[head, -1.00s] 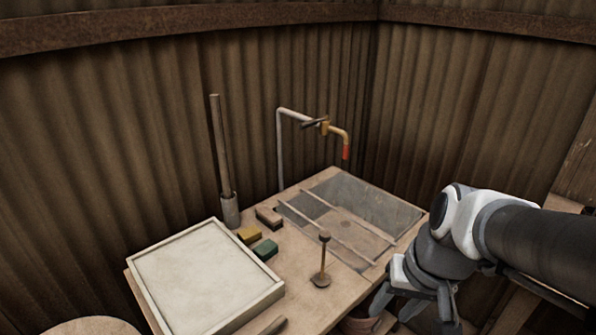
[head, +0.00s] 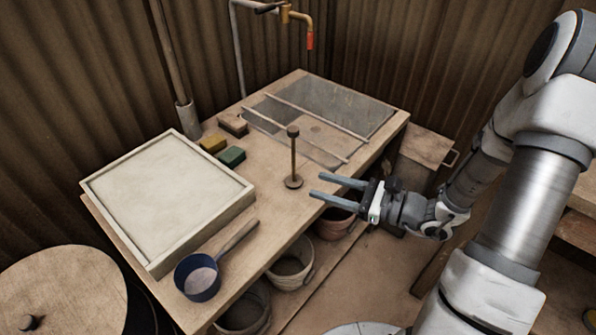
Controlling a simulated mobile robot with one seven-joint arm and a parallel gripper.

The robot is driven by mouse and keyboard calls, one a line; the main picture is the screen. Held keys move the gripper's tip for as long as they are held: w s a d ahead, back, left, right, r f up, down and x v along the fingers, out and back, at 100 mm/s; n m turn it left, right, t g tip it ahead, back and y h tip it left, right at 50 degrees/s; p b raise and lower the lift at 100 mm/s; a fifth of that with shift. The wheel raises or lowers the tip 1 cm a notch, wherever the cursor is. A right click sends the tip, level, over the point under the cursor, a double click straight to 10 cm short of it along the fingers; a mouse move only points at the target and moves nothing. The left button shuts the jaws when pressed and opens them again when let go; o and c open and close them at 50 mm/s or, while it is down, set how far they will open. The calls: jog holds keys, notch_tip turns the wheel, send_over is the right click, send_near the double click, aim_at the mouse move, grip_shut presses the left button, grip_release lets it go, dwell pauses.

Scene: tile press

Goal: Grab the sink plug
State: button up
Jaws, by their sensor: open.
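What looks like the sink plug (head: 293,160) stands upright on the bench, a thin rod with a dark knob on top and a round dark disc at its foot. It stands just in front of the sink (head: 340,105), a grey recessed basin with two pale bars across it. My gripper (head: 317,185) is open and empty, its two fingers pointing left toward the plug's foot. The fingertips are a short way right of the disc, apart from it in the picture. Their height against the bench cannot be told.
A pale framed tray (head: 165,195) and a blue scoop (head: 200,275) lie on the bench's left part. Yellow (head: 212,144), green (head: 231,156) and brown (head: 233,124) blocks lie behind the plug. A tap (head: 309,40) hangs over the sink's back. Buckets (head: 291,265) stand below the bench.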

aim_at(293, 158)
jog(key=w+d+f+m+t+h, duration=0.2)
jog(key=w+d+m+t, duration=0.2)
jog(key=m, duration=0.1)
jog(key=shift+n+y, duration=0.3)
jog(key=x, duration=0.3)
jog(key=b+x, duration=0.1)
jog(key=x, duration=0.3)
jog(key=b+x, duration=0.1)
jog(key=x, duration=0.3)
jog(key=shift+s+a+f, duration=0.1)
jog(key=shift+a+f, duration=0.1)
jog(key=shift+a, duration=0.25)
jog(key=shift+b+x, duration=0.8)
jog(key=shift+x, duration=1.85)
jog(key=shift+r, duration=0.2)
grip_shut()
